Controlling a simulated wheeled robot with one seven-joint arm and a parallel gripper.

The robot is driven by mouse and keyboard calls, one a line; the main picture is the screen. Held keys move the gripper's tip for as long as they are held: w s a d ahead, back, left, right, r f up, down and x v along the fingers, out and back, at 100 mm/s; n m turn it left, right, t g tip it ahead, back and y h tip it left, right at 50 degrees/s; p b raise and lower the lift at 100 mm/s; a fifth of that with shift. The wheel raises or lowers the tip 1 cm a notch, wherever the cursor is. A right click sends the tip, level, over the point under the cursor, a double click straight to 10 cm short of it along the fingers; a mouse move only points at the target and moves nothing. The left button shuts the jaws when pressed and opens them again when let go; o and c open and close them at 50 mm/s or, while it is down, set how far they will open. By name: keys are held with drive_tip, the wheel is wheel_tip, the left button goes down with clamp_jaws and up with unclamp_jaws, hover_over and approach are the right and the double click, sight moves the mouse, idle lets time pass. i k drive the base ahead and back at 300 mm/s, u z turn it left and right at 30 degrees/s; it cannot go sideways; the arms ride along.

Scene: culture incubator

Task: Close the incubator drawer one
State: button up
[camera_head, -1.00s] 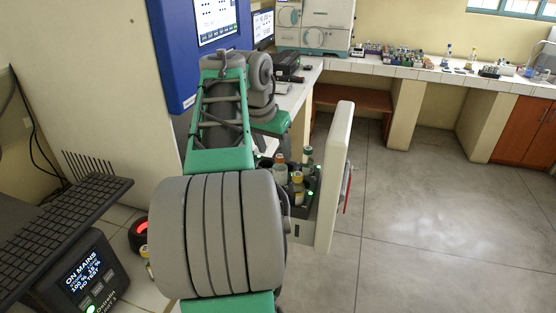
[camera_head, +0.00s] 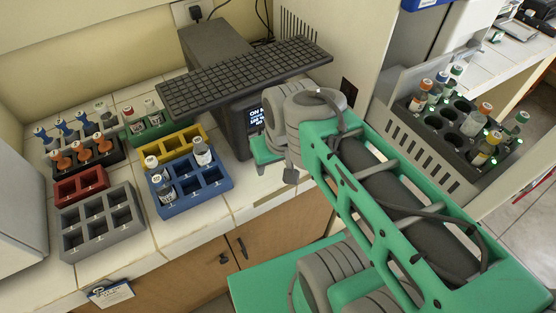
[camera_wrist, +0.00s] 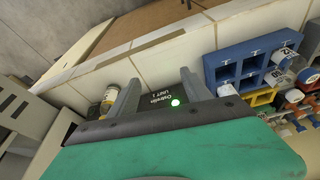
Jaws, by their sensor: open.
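The incubator drawer (camera_head: 432,152) stands pulled out at the right of the head view, with a perforated grey side wall. A dark rack inside it holds several capped bottles (camera_head: 471,121). Only a small part of its front shows at the right edge. My gripper (camera_wrist: 163,92) is open over the tiled counter in the wrist view, well left of the drawer. In the head view my arm partly hides the area below the drawer.

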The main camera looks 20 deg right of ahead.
sight(432, 140)
drive_tip(key=z, duration=0.4)
drive_tip(key=k, duration=0.55)
drive_tip(key=z, duration=1)
drive_tip(key=k, duration=0.75)
drive_tip(key=z, duration=1)
drive_tip(key=i, duration=1.05)
drive_tip(key=z, duration=1.2)
drive_tip(key=k, duration=0.3)
drive_tip(key=u, duration=2.65)
